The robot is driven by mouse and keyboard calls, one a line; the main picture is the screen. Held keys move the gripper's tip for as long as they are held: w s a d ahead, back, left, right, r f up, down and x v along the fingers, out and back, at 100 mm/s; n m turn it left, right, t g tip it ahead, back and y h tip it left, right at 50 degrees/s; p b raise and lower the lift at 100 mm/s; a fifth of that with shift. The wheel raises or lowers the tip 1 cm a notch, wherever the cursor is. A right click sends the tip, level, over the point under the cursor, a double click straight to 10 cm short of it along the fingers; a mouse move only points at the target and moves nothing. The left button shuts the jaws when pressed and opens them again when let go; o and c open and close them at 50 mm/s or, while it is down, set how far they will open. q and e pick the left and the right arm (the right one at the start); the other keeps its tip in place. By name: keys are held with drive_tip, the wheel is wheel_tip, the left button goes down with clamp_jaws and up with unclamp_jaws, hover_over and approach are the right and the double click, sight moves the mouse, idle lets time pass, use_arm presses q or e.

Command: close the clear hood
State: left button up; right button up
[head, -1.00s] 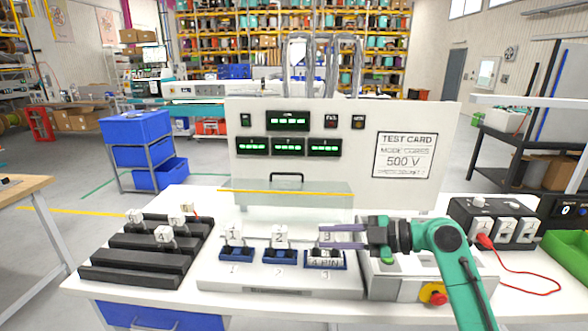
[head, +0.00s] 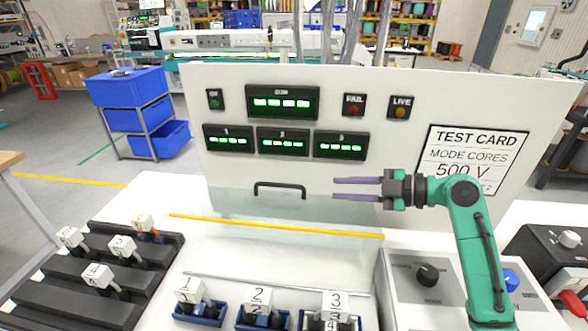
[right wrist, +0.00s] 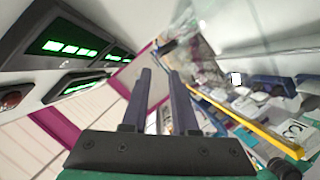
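The clear hood (head: 250,252) is a see-through pane with a yellow strip (head: 275,226) along one edge. It stands raised at the foot of the white test panel, above the numbered connectors. A black bar handle (head: 279,186) shows just above the strip; I cannot tell whether it is fixed to the hood or the panel. The yellow strip also shows in the right wrist view (right wrist: 245,122). My right gripper (head: 336,189) is open and empty, right of the handle and level with it, fingers pointing left, apparently touching nothing. My left gripper is out of view.
Plugs 1 (head: 187,290), 2 (head: 258,299) and 3 (head: 335,304) sit in blue sockets below the hood. A black rack (head: 65,290) with several plugs is at left. A grey box with a black knob (head: 427,275) stands at right, under my right arm.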

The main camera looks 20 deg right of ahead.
sight(294, 186)
drive_tip(key=shift+w+d, duration=0.1)
drive_tip(key=shift+w, duration=0.2)
drive_tip(key=shift+a, duration=0.3)
drive_tip(key=a, duration=0.1)
drive_tip(key=w+a+p, duration=0.1)
drive_tip(key=a, duration=0.1)
drive_tip(key=w+a+p, duration=0.1)
drive_tip(key=a, duration=0.1)
drive_tip(key=shift+w+f, duration=0.15)
drive_tip(key=shift+f, duration=0.05)
drive_tip(key=x, duration=0.5)
drive_tip(key=p+x, duration=0.1)
drive_tip(key=x, duration=0.2)
drive_tip(key=shift+w+d+f, duration=0.2)
drive_tip(key=shift+d+f, duration=0.15)
drive_tip(key=shift+d, duration=0.05)
drive_tip(key=shift+w+a, duration=0.1)
drive_tip(key=shift+a, duration=0.15)
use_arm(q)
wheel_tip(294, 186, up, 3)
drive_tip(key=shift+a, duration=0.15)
use_arm(e)
drive_tip(key=shift+f, duration=0.1)
drive_tip(key=shift+c, duration=0.4)
clamp_jaws()
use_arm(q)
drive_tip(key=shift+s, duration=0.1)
